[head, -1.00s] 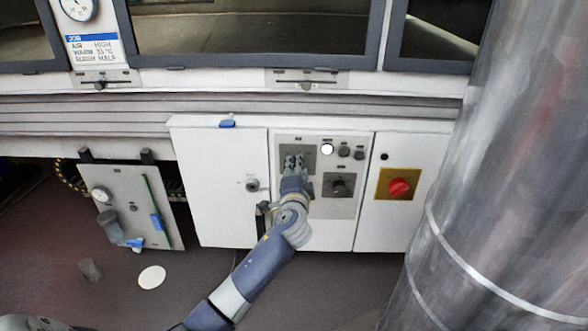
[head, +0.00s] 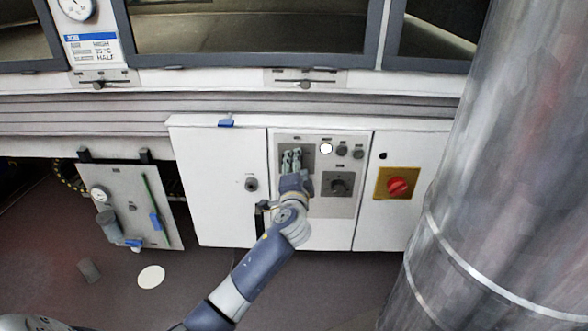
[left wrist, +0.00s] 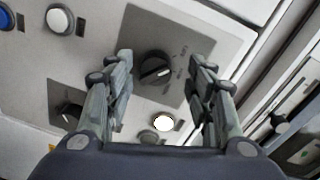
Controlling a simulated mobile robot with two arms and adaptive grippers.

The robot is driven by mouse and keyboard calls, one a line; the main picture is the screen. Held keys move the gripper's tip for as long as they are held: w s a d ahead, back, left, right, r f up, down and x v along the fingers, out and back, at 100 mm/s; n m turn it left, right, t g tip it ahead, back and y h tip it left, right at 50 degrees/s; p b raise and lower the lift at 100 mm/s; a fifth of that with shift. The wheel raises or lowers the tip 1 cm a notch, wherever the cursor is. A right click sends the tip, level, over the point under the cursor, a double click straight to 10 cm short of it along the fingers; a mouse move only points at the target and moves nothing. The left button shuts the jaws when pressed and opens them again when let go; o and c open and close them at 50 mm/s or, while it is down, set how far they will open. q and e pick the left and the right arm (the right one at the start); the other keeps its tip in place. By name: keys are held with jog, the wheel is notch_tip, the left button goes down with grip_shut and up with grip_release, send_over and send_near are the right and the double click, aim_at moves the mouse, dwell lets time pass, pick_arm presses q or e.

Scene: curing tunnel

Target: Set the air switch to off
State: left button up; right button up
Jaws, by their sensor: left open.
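A round black rotary knob (left wrist: 155,68) with a pale pointer line sits on a grey square plate (left wrist: 140,20) in the left wrist view. Its printed labels are too blurred to read, so I cannot confirm by text that it is the air switch. My left gripper (left wrist: 165,66) is open, with one finger on each side of the knob; I cannot tell whether they touch it. In the head view my left gripper (head: 291,160) is in front of the panel's upper left plate and hides its knob. My right gripper is out of view.
A second black knob (head: 338,186) sits lower right on the panel. A lit white button (head: 326,149) and two dark buttons are above it. A red switch (head: 398,187) on a yellow plate is further right. A large metal column (head: 500,180) fills the right side.

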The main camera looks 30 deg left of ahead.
pick_arm(q)
jog(key=v, duration=1.2)
jog(key=shift+r, duration=0.2)
